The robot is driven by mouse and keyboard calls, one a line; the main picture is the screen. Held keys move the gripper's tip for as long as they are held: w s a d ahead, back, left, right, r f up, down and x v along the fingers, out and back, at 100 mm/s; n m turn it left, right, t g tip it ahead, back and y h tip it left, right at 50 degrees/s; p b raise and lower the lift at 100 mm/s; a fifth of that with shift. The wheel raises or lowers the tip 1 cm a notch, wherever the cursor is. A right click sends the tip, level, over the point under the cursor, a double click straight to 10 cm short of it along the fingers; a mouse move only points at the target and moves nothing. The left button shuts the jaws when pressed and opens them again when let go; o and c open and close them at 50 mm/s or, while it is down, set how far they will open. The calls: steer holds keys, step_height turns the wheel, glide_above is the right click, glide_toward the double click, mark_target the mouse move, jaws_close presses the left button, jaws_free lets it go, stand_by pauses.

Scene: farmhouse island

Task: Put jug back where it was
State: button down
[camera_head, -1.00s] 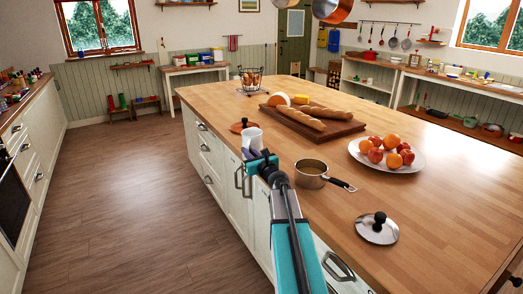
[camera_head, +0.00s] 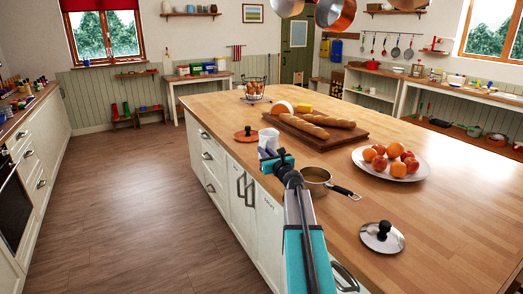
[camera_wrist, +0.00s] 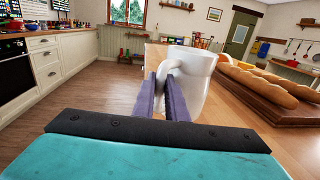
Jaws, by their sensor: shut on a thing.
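The jug (camera_head: 269,138) is white with a handle. My gripper (camera_head: 270,154) is shut on it at the near edge of the wooden island (camera_head: 285,96). In the wrist view the purple fingers of my gripper (camera_wrist: 165,92) close on the handle of the jug (camera_wrist: 194,84), which looks upright. I cannot tell whether its base touches the island top.
A terracotta lid (camera_head: 247,134) lies just left of the jug. A saucepan (camera_head: 317,180) stands to its right, near a metal lid (camera_head: 382,237). A bread board (camera_head: 322,136), fruit plate (camera_head: 392,164) and wire basket (camera_head: 252,88) are further in.

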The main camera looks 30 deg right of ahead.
steer(key=w+d+f+p, duration=0.1)
steer(key=w+d, duration=0.5)
steer(key=w, duration=0.6)
steer(key=shift+w+d+p, duration=0.15)
steer(key=shift+w+p, duration=0.1)
steer(key=shift+p, duration=0.5)
steer(key=shift+f, duration=0.1)
steer(key=shift+w+d+f+p, duration=0.1)
steer(key=shift+w+f+p, duration=0.1)
steer(key=shift+f, duration=0.7)
steer(key=shift+w+d+f+p, duration=0.1)
steer(key=shift+w+f+p, duration=0.1)
steer(key=shift+f, duration=0.85)
steer(key=c, duration=2)
jaws_free()
steer(key=shift+c, duration=0.2)
steer(key=shift+o, duration=1.4)
steer(key=shift+s, duration=0.1)
steer(key=shift+s+a+b, duration=0.2)
steer(key=shift+s+b, duration=0.15)
steer(key=shift+s, duration=0.9)
steer(key=shift+s+a+b, duration=0.25)
steer(key=shift+s+b, duration=0.05)
steer(key=shift+s, duration=0.9)
steer(key=shift+s+a+b, duration=0.2)
steer(key=shift+s+b, duration=0.15)
steer(key=shift+s, duration=0.9)
